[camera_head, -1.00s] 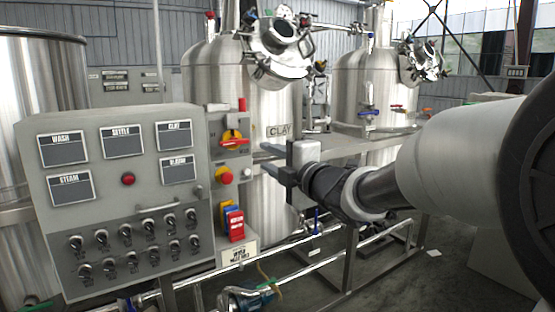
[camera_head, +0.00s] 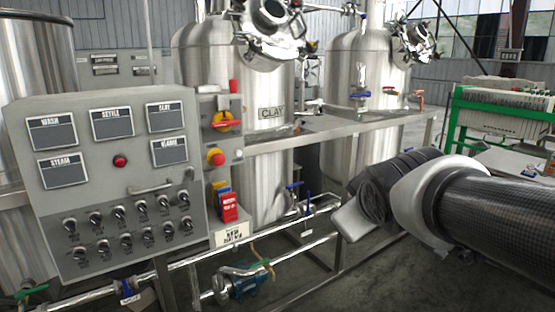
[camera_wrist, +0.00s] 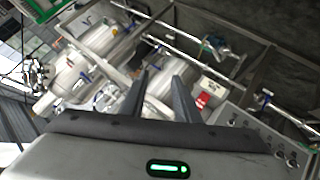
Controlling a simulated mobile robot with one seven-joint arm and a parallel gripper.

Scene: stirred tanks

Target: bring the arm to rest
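My gripper shows in the wrist view (camera_wrist: 160,78), with its two dark fingers apart and nothing between them. In the head view my arm comes in from the right edge and bends near the middle right, in front of the tank frame. The gripper's fingers cannot be made out in the head view.
A grey control panel (camera_head: 105,108) with knobs stands at the left. A steel tank labelled CLAY (camera_head: 235,85) and a second tank (camera_head: 345,75) stand behind a pipe frame. A green-framed filter press (camera_head: 505,118) is at the right. Bare floor shows at the lower right.

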